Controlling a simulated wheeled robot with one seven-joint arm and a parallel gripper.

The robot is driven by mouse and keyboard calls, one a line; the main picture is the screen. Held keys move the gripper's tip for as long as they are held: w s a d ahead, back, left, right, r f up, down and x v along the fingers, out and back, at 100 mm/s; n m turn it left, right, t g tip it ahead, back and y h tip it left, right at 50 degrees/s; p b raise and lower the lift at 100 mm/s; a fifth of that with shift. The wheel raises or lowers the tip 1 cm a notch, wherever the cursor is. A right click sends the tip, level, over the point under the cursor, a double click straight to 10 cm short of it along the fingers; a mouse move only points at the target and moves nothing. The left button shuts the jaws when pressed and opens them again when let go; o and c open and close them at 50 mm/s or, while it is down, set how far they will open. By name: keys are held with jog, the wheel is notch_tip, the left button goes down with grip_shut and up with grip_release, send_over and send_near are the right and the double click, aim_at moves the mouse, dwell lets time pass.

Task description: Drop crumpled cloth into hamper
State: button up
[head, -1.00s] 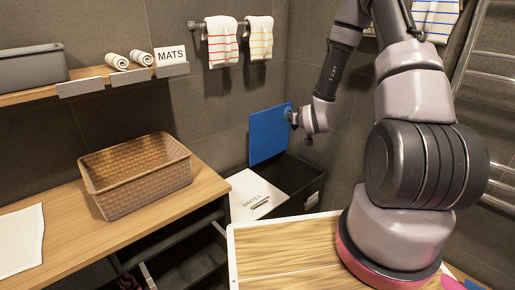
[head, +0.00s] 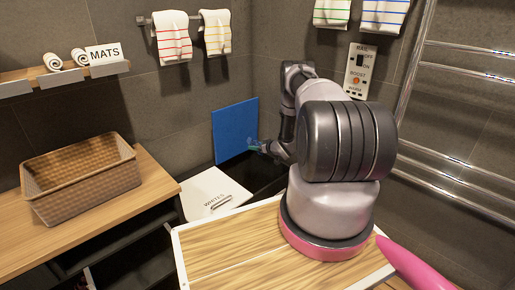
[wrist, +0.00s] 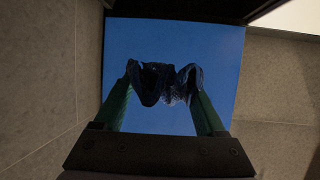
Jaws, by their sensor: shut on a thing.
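A dark crumpled cloth (wrist: 165,82) is pinched between the green fingers of my gripper (wrist: 163,88) in the wrist view. In the head view my gripper (head: 256,147) is small, in front of the upright blue panel (head: 235,130) and above the dark hamper (head: 262,182). The blue panel, which looks like a raised lid, fills most of the wrist view behind the cloth (wrist: 160,40). A white lid marked WHITES (head: 208,200) lies flat over the hamper's left part. The right part is an open dark space, partly hidden by my arm; its inside is too dark to make out.
A woven basket (head: 75,180) stands on the wooden counter (head: 130,215) at left. A wood-topped surface (head: 225,250) is in front of the hamper. Towels hang on the wall rail (head: 172,35). A metal towel rack (head: 455,165) is at right.

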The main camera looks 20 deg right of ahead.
jog(key=shift+d+f, duration=0.25)
jog(key=shift+f, duration=3.05)
jog(key=o, duration=1.3)
jog(key=v, duration=1.1)
